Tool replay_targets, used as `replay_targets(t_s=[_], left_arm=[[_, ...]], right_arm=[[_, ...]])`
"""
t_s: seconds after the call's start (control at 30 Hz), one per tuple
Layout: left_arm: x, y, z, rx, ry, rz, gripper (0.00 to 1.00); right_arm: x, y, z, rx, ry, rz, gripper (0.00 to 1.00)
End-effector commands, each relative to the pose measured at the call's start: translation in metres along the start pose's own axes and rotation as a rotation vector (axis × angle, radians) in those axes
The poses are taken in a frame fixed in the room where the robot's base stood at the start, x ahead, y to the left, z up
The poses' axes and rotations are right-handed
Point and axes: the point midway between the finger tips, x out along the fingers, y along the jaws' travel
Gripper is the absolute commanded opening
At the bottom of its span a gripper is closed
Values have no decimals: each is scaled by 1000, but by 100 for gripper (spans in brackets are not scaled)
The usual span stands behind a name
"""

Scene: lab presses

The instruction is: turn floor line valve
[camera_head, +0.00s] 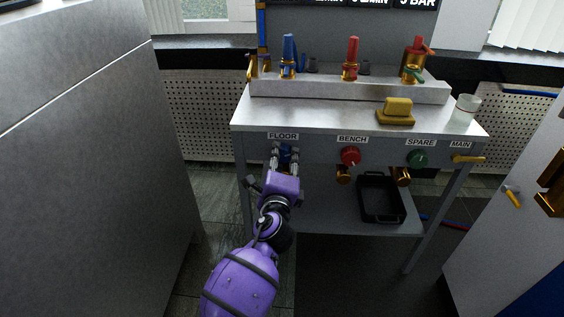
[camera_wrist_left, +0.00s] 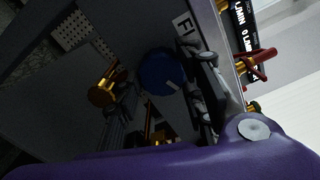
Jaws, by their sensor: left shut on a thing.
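The floor line valve is a blue round knob (camera_head: 286,154) on the bench's front panel, under the FLOOR label (camera_head: 283,136). My left gripper (camera_head: 285,160) reaches it from the front, with a finger on each side, and is shut on it. The fingers hide part of the knob. In the left wrist view the blue knob (camera_wrist_left: 160,72) shows from close by, with a pale mark on its face. My right gripper is not in view.
A red knob (camera_head: 350,156) under BENCH, a green knob (camera_head: 417,158) under SPARE and a brass MAIN lever (camera_head: 467,159) sit to the right. A black tray (camera_head: 382,216) lies on the lower shelf. A grey cabinet (camera_head: 75,170) stands on the left.

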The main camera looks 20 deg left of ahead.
Motion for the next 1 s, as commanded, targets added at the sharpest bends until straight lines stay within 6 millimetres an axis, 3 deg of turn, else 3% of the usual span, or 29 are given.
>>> replay_targets(t_s=[0.03,0.5,1.0], left_arm=[[-1,8,-2,-44,-1,14,11],[-2,7,-4,-383,0,13,11],[-2,6,-5,-482,1,14,11]], right_arm=[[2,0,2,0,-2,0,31],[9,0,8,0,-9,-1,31],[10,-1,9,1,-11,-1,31]])
